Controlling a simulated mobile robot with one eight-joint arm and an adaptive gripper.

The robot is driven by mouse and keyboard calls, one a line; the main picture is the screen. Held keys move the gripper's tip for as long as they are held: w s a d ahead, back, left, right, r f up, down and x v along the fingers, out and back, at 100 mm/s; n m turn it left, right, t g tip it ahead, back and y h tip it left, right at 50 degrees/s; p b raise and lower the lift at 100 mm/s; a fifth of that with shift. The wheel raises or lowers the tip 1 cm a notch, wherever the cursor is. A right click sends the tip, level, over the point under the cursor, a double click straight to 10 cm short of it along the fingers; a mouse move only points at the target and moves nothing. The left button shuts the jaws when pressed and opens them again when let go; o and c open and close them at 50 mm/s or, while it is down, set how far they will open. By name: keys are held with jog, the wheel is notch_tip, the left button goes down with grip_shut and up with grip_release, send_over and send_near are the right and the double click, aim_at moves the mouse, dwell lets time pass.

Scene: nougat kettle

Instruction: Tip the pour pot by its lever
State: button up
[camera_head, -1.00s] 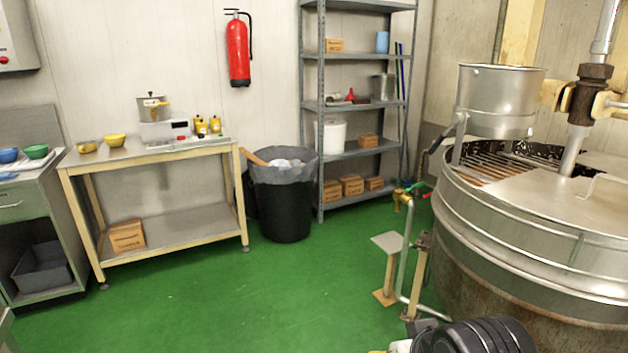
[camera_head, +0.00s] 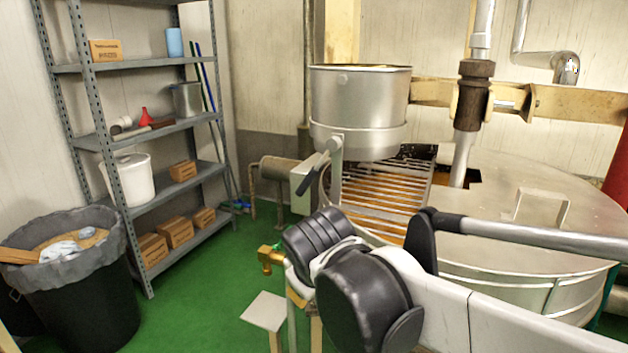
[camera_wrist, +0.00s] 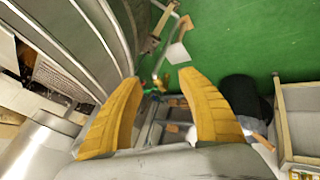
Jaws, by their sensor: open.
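The pour pot (camera_head: 360,112) is a silver round metal pot, upright above the grated opening of the big kettle (camera_head: 520,205) in the head view. Its lever (camera_head: 312,194) has a dark grip and slants down to the left from a bracket on the pot's lower side. In the wrist view my gripper (camera_wrist: 158,80) has its two yellow fingers spread, with nothing between them. A shiny metal shape at lower left there may be the pot; I cannot make out the lever. My arm covers the kettle's front in the head view, and the gripper is hidden there.
A grey shelf rack (camera_head: 150,130) and a black bin (camera_head: 75,280) stand at left. A small pale plate (camera_head: 264,311) and a brass valve (camera_head: 270,258) are near the kettle's left side.

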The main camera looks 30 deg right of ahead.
jog(key=w+d+r+n+h+p, duration=0.1)
jog(key=w+d+r+n+h, duration=0.15)
jog(key=w, duration=0.45)
jog(key=w+d+r+n+h+p, duration=0.1)
jog(key=w+d+r+n+h, duration=0.15)
jog(key=w, duration=0.45)
jog(key=n+t+h+p, duration=0.1)
jog(key=n+h+p, duration=0.2)
jog(key=n+h, duration=0.5)
send_near(305, 184)
jog(key=b+x, duration=0.2)
jog(key=x, duration=0.8)
jog(key=shift+b, duration=0.4)
jog(key=shift+x, duration=0.75)
jog(key=shift+w+a+r, duration=0.1)
grip_shut()
